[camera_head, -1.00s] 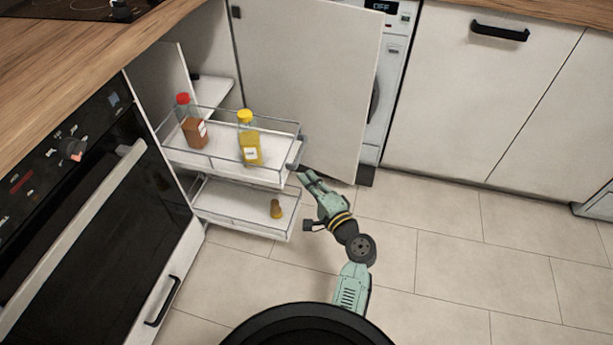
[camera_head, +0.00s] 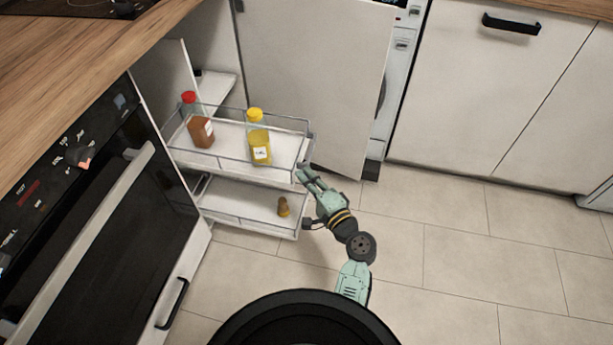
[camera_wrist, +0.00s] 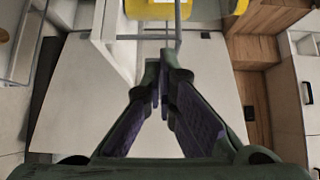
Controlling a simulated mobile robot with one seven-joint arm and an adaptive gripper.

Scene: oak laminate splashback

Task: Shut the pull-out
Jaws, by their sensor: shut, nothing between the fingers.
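The pull-out is a two-tier wire rack standing out of its cabinet. Its upper tray (camera_head: 228,136) holds a brown bottle with a red cap (camera_head: 200,128) and a yellow bottle (camera_head: 259,140). Its lower tray (camera_head: 240,202) holds a small brown item (camera_head: 284,206). My gripper (camera_head: 303,172) is shut and empty at the front right end of the upper tray, slightly below it in the picture. In the wrist view, my fingertips (camera_wrist: 163,76) are close to the tray's wire rail (camera_wrist: 140,37); I cannot tell whether they touch.
An open white door (camera_head: 310,80) stands right of the rack, in front of a washing machine (camera_head: 403,60). A black oven (camera_head: 95,230) is at left under the wooden worktop (camera_head: 60,70). The tiled floor (camera_head: 460,250) at right is clear.

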